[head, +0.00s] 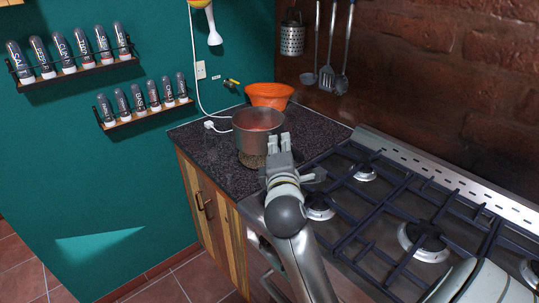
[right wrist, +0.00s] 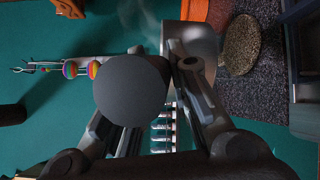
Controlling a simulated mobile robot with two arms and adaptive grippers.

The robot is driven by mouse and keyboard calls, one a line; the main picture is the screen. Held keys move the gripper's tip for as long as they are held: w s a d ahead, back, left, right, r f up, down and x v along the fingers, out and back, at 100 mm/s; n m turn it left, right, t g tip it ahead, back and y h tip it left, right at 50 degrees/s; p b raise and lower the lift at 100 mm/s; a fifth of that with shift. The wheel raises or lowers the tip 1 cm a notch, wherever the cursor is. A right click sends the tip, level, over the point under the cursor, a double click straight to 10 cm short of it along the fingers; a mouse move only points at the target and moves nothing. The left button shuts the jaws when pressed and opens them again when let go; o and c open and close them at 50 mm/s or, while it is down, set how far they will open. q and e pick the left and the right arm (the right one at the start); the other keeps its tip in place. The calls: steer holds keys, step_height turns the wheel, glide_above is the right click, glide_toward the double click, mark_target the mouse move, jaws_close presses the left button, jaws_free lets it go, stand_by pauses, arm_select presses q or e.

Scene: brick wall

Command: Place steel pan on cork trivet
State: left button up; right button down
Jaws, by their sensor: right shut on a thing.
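The steel pan (head: 257,139) is a grey metal pot with a reddish tint inside. It is upright over the left counter in the head view. My right gripper (head: 279,143) is shut on the near side of the pan. The cork trivet (head: 252,161), round and speckled brown, shows just below the pan, which hides most of it. In the right wrist view, the pan wall (right wrist: 201,40) is beside the trivet (right wrist: 241,44), partly behind the fingers (right wrist: 166,58). I cannot tell whether the pan touches the trivet. My left gripper is not in view.
An orange bowl (head: 270,94) stands behind the pan on the dark counter (head: 207,150). A white cable and plug (head: 212,125) lie to the left. The gas stove (head: 400,220) with raised grates is to the right. Spice racks (head: 150,115) hang on the green wall.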

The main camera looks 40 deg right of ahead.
mark_target(279, 133)
steer(key=w+d+f, duration=0.1)
steer(key=w, duration=0.1)
steer(key=w+d+f, duration=0.1)
steer(key=w+d, duration=0.1)
steer(key=w+d+f, duration=0.1)
steer(key=w, duration=0.1)
steer(key=shift+d+p, duration=0.25)
steer(key=shift+p, duration=0.15)
steer(key=w+d+f, duration=0.1)
steer(key=f, duration=0.1)
steer(key=w+d+f, duration=0.1)
steer(key=f, duration=0.1)
steer(key=w+f, duration=0.2)
steer(key=shift+w+d+b, duration=0.1)
steer(key=shift+d+b, duration=0.2)
steer(key=shift+d, duration=0.1)
step_height(279, 133, down, 3)
steer(key=shift+r, duration=0.1)
